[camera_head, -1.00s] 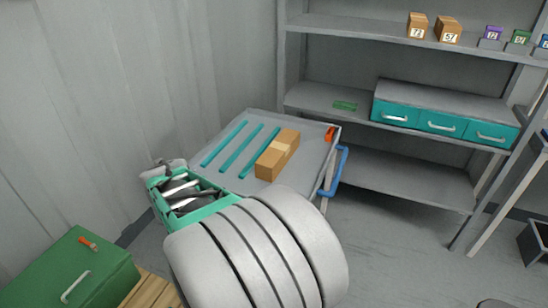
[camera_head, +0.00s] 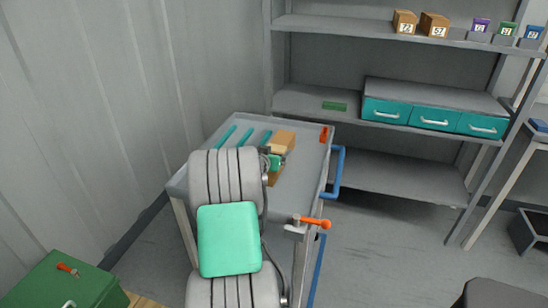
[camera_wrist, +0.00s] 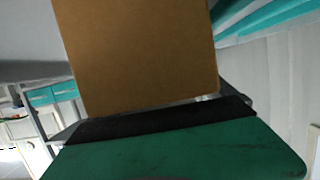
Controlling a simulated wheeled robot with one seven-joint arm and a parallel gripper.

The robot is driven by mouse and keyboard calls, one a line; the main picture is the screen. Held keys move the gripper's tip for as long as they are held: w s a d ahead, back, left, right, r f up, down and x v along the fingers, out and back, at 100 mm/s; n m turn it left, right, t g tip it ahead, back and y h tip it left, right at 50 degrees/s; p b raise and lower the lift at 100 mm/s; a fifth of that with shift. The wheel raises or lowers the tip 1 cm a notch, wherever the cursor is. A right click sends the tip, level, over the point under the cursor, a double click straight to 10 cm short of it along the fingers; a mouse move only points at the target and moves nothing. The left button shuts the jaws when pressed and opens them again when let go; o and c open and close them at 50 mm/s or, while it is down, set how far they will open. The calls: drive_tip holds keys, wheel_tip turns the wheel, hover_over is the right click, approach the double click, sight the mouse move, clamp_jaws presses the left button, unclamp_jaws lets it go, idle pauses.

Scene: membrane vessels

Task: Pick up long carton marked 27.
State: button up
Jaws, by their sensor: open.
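A long brown carton (camera_head: 282,140) lies on the grey tray top of a cart, next to teal strips. My arm covers part of it in the head view, and no number can be read on it. My gripper (camera_head: 272,166) is open at the carton's near end, mostly hidden behind my arm. In the wrist view the carton (camera_wrist: 140,55) fills the upper middle, close to a green gripper part with a black edge. Whether they touch cannot be told.
The cart (camera_head: 305,165) has a blue handle (camera_head: 337,172) on its right and a small orange object (camera_head: 324,134) at its far right corner. Behind stands a grey shelf (camera_head: 370,165) with teal drawers (camera_head: 435,119) and small boxes. A green box (camera_head: 55,285) is at lower left.

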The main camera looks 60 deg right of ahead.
drive_tip(key=shift+w+d+f, duration=0.1)
drive_tip(key=shift+d+f, duration=0.15)
drive_tip(key=shift+d, duration=0.35)
drive_tip(key=shift+c, duration=0.3)
drive_tip(key=shift+r, duration=0.1)
drive_tip(key=c, duration=1.8)
